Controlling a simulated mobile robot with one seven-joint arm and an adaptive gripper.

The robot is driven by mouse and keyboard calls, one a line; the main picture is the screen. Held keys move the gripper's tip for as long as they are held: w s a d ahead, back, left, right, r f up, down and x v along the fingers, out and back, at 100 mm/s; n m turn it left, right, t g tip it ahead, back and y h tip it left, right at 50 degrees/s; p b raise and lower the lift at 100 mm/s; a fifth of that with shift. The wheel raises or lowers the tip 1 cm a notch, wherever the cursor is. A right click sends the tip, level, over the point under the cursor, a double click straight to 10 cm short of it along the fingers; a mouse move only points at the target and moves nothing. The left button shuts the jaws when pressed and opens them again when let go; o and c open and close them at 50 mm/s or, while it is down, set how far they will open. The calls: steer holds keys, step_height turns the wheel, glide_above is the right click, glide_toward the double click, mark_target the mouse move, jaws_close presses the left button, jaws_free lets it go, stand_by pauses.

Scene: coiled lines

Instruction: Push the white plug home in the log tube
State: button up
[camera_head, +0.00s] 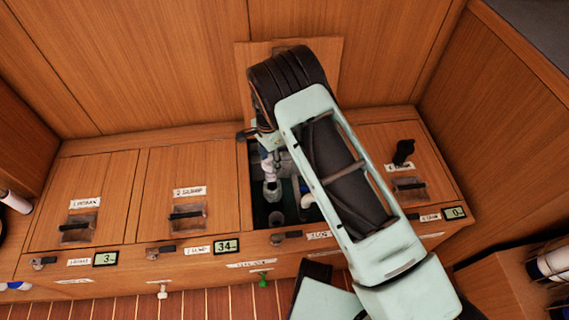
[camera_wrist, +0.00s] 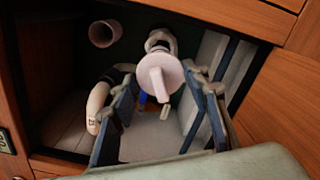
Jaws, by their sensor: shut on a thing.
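The white plug (camera_wrist: 165,72), with a round flange and a stubby handle, is in the middle of the wrist view. My gripper (camera_wrist: 160,78) has its blue-grey fingers on either side of the plug and is shut on it. Behind the plug is a grey fitting (camera_wrist: 160,38), partly hidden; I cannot tell how far the plug sits in it. In the head view, a grey upright tube (camera_head: 272,190) stands in the open compartment below a white part beside my arm. My arm hides much of the right side of this compartment.
A white curved hose (camera_wrist: 98,108) lies left in the compartment, and an open pinkish pipe end (camera_wrist: 104,33) is behind. Wooden walls border it closely. The raised hatch lid (camera_head: 245,75) leans behind my arm. Closed hatches (camera_head: 185,180) with black handles lie left. A black knob (camera_head: 403,150) stands right.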

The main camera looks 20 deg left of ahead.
mark_target(272, 181)
steer(key=shift+w, duration=0.25)
steer(key=shift+f+b, duration=1.6)
steer(key=shift+f, duration=1.15)
steer(key=shift+b, duration=0.55)
steer(key=shift+f+b, duration=1.05)
steer(key=shift+f, duration=0.25)
steer(key=shift+f+b, duration=0.45)
steer(key=shift+f, duration=2.05)
steer(key=shift+f, duration=0.3)
steer(key=shift+f, duration=0.3)
steer(key=shift+f, duration=0.15)
